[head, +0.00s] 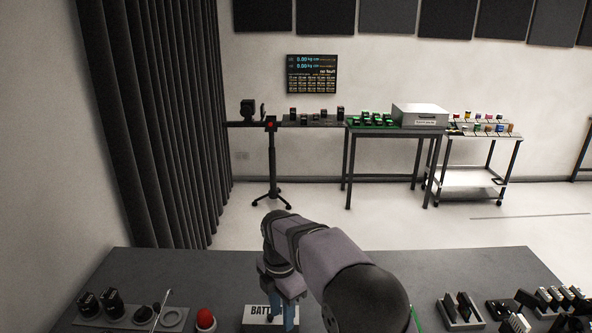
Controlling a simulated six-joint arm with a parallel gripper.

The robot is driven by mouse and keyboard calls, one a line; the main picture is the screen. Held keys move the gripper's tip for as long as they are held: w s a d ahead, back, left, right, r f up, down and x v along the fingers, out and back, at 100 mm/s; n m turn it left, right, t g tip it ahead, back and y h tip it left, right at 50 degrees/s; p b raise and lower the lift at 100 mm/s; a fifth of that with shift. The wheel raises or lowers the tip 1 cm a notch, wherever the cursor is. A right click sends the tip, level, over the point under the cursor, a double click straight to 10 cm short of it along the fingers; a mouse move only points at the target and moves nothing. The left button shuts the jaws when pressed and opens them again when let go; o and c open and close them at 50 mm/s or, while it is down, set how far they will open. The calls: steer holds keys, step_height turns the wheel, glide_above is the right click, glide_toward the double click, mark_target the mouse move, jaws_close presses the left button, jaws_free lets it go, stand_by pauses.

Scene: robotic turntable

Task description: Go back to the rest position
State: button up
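My arm reaches in from the bottom right of the head view and bends down at its far end. My gripper (284,308) points down over the dark table (190,270), in front of a pale box (258,311) with a label starting "BATT". The gripper and arm cover the right part of this label. The fingertips are small and partly hidden, so I cannot tell whether they are apart, hold anything or touch the box.
On the table's left are a grey tray (93,320) with black round items and a red button (205,319). On the right are a black holder (461,318) and several small cells (560,297). The table's middle back is clear. Benches and a trolley (470,180) stand far behind.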

steer(key=s+d+f+m+b, duration=0.1)
steer(key=s+d+f+m, duration=0.2)
steer(key=s+d+m, duration=0.6)
steer(key=s+d+f+m+b, duration=0.2)
steer(key=s+d+m, duration=0.7)
steer(key=s+m, duration=0.5)
steer(key=f+m, duration=0.1)
steer(key=m, duration=0.1)
steer(key=shift+s+d+f+m, duration=0.25)
steer(key=shift+s+d+m, duration=0.05)
steer(key=shift+s, duration=0.05)
